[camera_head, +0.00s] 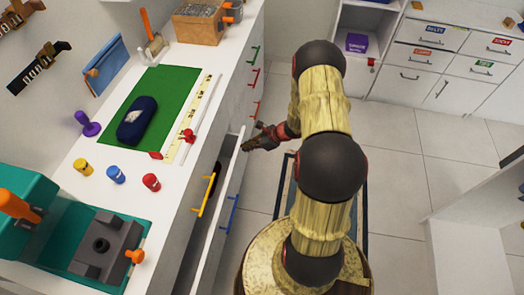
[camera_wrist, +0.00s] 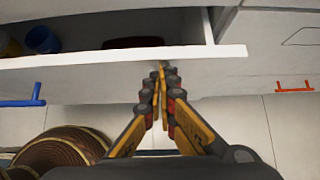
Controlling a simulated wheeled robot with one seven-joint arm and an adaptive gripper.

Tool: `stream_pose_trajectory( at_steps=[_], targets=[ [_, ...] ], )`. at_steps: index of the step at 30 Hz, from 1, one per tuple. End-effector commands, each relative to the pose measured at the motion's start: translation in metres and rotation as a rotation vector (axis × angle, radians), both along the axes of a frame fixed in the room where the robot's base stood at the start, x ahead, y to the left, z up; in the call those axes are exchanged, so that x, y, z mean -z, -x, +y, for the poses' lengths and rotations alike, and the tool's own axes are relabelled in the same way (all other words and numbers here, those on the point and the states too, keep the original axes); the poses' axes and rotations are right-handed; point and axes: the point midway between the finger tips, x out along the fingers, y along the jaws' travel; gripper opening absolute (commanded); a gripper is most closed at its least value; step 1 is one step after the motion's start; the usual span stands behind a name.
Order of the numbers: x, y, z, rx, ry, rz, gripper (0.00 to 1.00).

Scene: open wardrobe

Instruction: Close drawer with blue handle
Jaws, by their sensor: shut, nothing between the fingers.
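The drawer with the blue handle (camera_head: 232,212) is pulled open from the white cabinet, and its white front panel (camera_head: 226,185) stands out with a dark gap behind it. In the wrist view the drawer's front edge (camera_wrist: 215,52) crosses the picture, with the blue handle (camera_wrist: 25,98) at left. My gripper (camera_head: 262,138) is at the outer side of the drawer front, near its far end. In the wrist view my gripper (camera_wrist: 161,70) has its fingers together and empty, tips at the front edge; I cannot tell whether they touch it.
The drawer holds a blue item (camera_wrist: 42,39) and a dark item (camera_wrist: 133,42). A yellow handle (camera_head: 203,195) is on the cabinet beside the gap; an orange-red handle (camera_wrist: 294,87) is at right. The counter holds a green mat (camera_head: 165,85) and tools. Floor is clear at right.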

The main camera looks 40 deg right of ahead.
Motion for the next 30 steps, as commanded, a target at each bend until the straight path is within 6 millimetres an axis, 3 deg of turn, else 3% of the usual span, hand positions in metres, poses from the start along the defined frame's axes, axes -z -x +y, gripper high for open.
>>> stream_pose_trajectory(
  at_steps=[6, 12, 30],
  targets=[
    [0.001, -0.036, 0.029, -0.003, 0.000, 0.000, 0.00],
    [0.000, -0.054, 0.043, -0.001, 0.000, 0.000, 0.00],
    [-0.001, -0.064, 0.050, -0.003, -0.002, -0.002, 0.00]
  ],
)
